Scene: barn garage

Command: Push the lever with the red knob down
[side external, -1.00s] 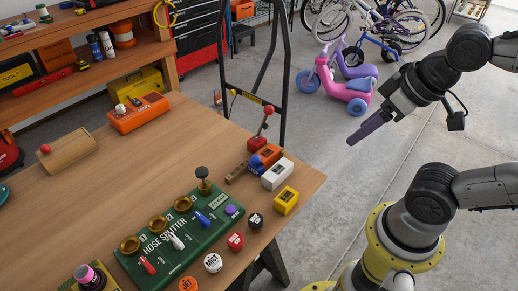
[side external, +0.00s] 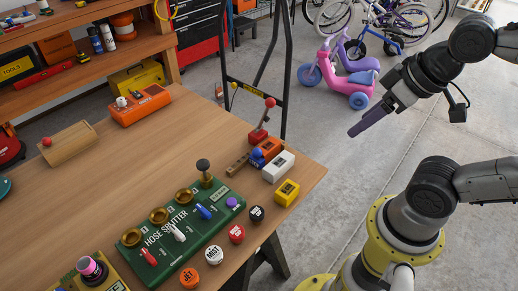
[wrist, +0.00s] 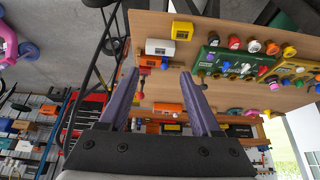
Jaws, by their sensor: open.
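The lever with the red knob (side external: 270,103) stands on a small red base at the right-hand part of the wooden table. Its shaft rises from the base and leans slightly right, with the knob at the top. My gripper (side external: 353,132) is in the air beyond the table's right edge, to the right of the lever and apart from it. In the wrist view my gripper (wrist: 155,72) has its two purple fingers spread, with nothing held. The lever shows small between the fingers there, so its details are hard to make out.
A green hose splitter panel (side external: 178,228) lies in front. Another red knob (side external: 46,142) sits on a wooden block at left. A black frame (side external: 284,75) rises behind.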

